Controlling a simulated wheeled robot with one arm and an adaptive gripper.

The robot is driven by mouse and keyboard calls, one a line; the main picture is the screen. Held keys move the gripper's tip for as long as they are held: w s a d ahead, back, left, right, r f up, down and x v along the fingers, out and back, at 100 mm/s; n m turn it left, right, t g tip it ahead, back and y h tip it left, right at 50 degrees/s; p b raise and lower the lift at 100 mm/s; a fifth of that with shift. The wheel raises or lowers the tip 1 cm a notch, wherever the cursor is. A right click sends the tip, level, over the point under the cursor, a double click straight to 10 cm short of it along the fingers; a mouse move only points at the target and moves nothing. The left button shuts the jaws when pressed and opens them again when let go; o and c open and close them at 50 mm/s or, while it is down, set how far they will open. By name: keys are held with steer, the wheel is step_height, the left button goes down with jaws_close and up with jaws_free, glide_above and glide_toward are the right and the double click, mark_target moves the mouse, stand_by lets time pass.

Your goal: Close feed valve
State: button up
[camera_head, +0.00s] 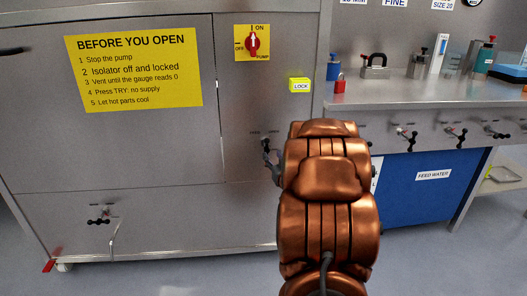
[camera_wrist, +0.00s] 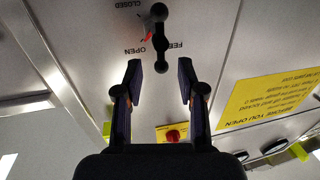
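The feed valve is a black handle with ball ends on the grey panel, seen in the wrist view (camera_wrist: 158,25). Its red pointer (camera_wrist: 147,36) lies on the OPEN label's side; a CLOSED label is further up in the picture. My gripper (camera_wrist: 160,67) is open, its two dark fingers on either side of the handle's lower end in the picture. I cannot tell whether they reach around it in depth, and nothing is gripped. In the head view the small dark valve (camera_head: 266,143) shows just left of my copper arm, which hides most of my gripper.
A yellow warning sign (camera_head: 135,67) and the red pump switch (camera_head: 252,43) on its yellow plate are on the panel, with a LOCK box (camera_head: 300,86) nearby. A steel bench (camera_head: 440,92) with tools and a row of black valve handles stands right of the arm.

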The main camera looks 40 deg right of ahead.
mark_target(267, 149)
steer(key=shift+b+x, duration=0.6)
steer(key=shift+x, duration=2.9)
jaws_close()
